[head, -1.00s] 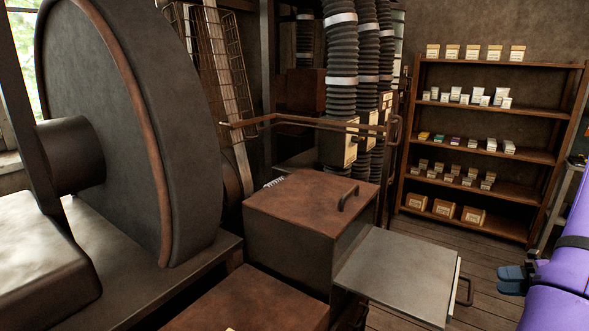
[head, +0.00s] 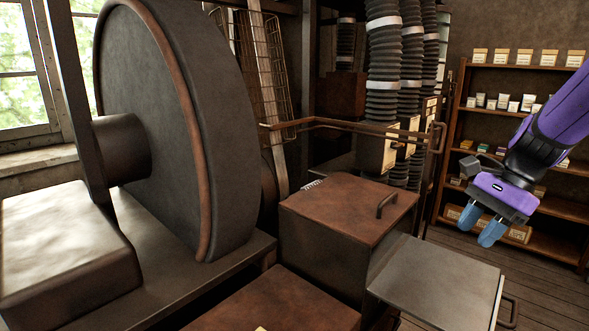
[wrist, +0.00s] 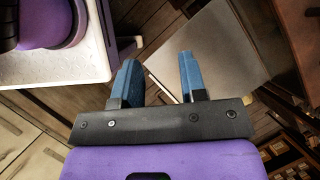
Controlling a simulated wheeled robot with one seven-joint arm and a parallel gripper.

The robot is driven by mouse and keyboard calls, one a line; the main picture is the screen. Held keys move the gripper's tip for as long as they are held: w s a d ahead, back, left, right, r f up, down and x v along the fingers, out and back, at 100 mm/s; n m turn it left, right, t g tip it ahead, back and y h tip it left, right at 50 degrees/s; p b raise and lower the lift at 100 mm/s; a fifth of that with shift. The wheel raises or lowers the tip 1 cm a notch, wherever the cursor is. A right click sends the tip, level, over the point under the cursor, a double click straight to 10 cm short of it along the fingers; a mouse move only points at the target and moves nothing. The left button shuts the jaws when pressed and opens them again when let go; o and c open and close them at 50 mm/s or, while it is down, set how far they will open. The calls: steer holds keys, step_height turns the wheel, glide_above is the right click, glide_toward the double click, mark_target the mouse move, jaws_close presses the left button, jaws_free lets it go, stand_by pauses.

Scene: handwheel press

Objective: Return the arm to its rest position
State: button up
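My gripper (head: 480,229) is at the right of the head view, purple with two blue fingers pointing down. It hangs in the air in front of the shelf, above and behind the grey metal plate. In the wrist view my gripper (wrist: 157,78) has its two blue fingers apart with nothing between them. My purple arm comes in from the upper right of the head view.
A grey metal plate (head: 440,278) juts from a rusty box (head: 335,205) with a handle. A large wheel (head: 235,150) stands left. A wooden shelf (head: 512,66) with small boxes stands behind my arm. A rusty rail (head: 340,122) crosses the middle.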

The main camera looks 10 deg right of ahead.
steer(key=s+a+r+n+t+h, duration=0.5)
steer(key=s+a+r+n, duration=0.3)
steer(key=n, duration=0.8)
steer(key=a, duration=0.2)
steer(key=shift+s+a+r+n, duration=0.25)
steer(key=shift+s+a+n, duration=0.05)
steer(key=shift+s+a, duration=0.1)
steer(key=shift+a, duration=0.1)
